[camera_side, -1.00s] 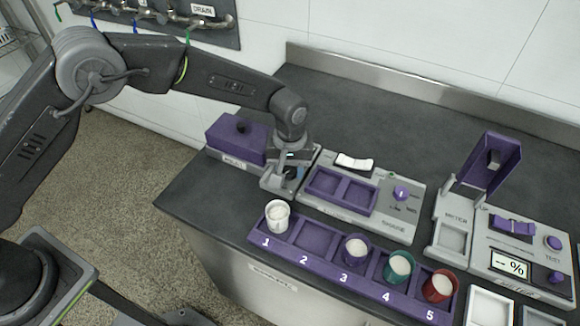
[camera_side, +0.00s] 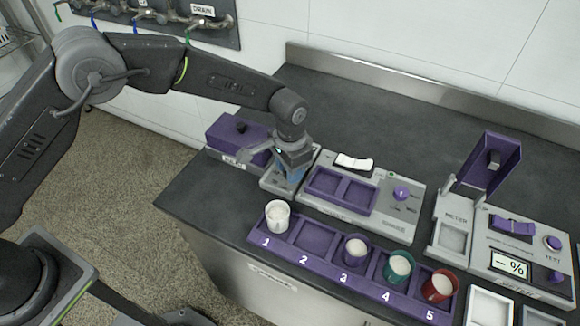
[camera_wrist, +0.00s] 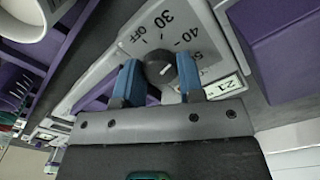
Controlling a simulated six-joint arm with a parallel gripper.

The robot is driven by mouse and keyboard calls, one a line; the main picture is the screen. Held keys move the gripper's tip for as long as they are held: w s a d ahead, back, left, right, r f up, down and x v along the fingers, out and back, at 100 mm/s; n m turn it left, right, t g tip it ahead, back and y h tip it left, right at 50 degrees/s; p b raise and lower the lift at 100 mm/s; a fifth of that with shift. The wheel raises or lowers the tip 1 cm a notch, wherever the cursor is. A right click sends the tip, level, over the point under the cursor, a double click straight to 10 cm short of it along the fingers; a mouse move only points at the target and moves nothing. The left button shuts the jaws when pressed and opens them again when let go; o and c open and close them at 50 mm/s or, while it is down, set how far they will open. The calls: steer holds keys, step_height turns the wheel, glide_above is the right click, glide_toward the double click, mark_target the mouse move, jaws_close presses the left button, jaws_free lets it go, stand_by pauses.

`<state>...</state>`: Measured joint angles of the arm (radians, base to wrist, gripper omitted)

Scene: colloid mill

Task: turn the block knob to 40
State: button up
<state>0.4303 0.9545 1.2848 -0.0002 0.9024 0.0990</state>
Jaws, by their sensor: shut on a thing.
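The block knob (camera_wrist: 158,68) is dark and round, on a pale panel marked OFF, 30, 40 and 50. My gripper (camera_wrist: 163,82) has its two blue fingers shut on the knob, one on each side. A small light mark shows on the knob, but I cannot tell exactly which number it points at. A small display (camera_wrist: 222,87) beside the dial reads about 21. In the side view, my gripper (camera_side: 292,178) points down onto the grey panel in front of the purple block (camera_side: 238,138); it hides the knob there.
A shaker unit (camera_side: 365,195) stands just right of my gripper. A purple rack (camera_side: 335,268) numbered 1 to 5 holds several cups in front. A meter (camera_side: 505,250) with a raised purple lid stands at the far right. The back of the counter is clear.

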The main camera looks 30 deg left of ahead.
steer(key=shift+m, duration=1.3)
steer(key=o, duration=0.9)
steer(key=shift+r, duration=0.15)
steer(key=shift+r, duration=6.8)
